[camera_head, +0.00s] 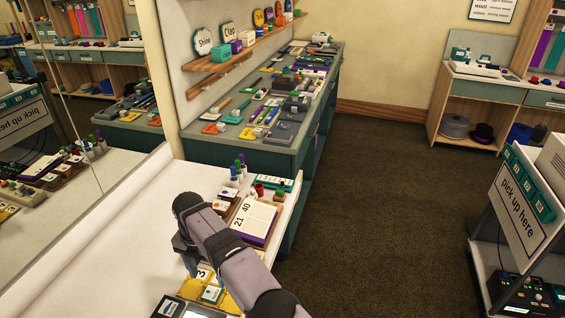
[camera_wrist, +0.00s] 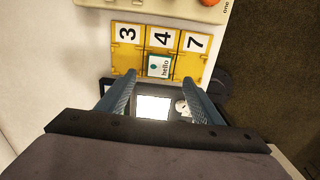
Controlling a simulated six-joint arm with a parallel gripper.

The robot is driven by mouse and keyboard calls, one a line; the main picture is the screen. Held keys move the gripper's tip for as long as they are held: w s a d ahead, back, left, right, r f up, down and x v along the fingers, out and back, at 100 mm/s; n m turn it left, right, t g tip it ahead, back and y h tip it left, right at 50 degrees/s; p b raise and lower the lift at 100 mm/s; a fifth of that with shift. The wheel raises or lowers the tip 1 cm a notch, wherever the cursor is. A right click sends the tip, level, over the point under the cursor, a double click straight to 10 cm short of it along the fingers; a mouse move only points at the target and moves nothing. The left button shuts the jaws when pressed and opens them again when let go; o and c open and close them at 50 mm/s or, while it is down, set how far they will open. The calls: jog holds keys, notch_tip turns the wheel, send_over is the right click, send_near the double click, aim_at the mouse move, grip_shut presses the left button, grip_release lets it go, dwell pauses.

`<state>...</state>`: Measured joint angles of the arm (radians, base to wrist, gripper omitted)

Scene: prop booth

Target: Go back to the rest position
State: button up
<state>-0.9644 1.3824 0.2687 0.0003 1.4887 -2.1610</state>
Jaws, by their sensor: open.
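My gripper (camera_wrist: 158,95) is open, with its two fingers spread and nothing between their tips. In the head view my gripper (camera_head: 189,262) hangs over the white counter (camera_head: 115,235), partly hidden by my arm. In the wrist view a yellow tray (camera_wrist: 126,63) holds cards marked 3, 4 and 7 and a green-and-white "hello" card (camera_wrist: 159,70). The tray lies just beyond the fingertips. A dark device with a bright white screen (camera_wrist: 153,106) lies below, seen between the fingers. I cannot tell the gap between it and the fingers.
A purple-edged block with numbers (camera_head: 255,220), small bottles and boxes stand near my arm on the counter. A grey workbench (camera_head: 240,133) full of small items stands behind. A mirror (camera_head: 60,130) is at left, a "pick up here" sign (camera_head: 522,205) at right. Open carpet lies between.

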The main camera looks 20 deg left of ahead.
jog(key=w+d+r+m, duration=0.3)
jog(key=w+d+m, duration=0.1)
jog(key=d+m, duration=0.15)
jog(key=w+d+r+m, duration=0.3)
jog(key=w+d+m, duration=0.15)
jog(key=d, duration=0.25)
jog(key=d+r+m, duration=0.3)
jog(key=d+m, duration=0.5)
jog(key=d, duration=0.6)
jog(key=s+d+m, duration=0.6)
jog(key=d+m, duration=0.2)
jog(key=d, duration=0.6)
jog(key=s+d+f+m, duration=0.1)
jog(key=s+d+m, duration=0.3)
jog(key=s, duration=0.3)
jog(key=s+d+f+m, duration=0.1)
jog(key=s+d+m, duration=0.4)
jog(key=s, duration=0.3)
jog(key=shift+f+m, duration=0.4)
jog(key=shift+c, duration=0.7)
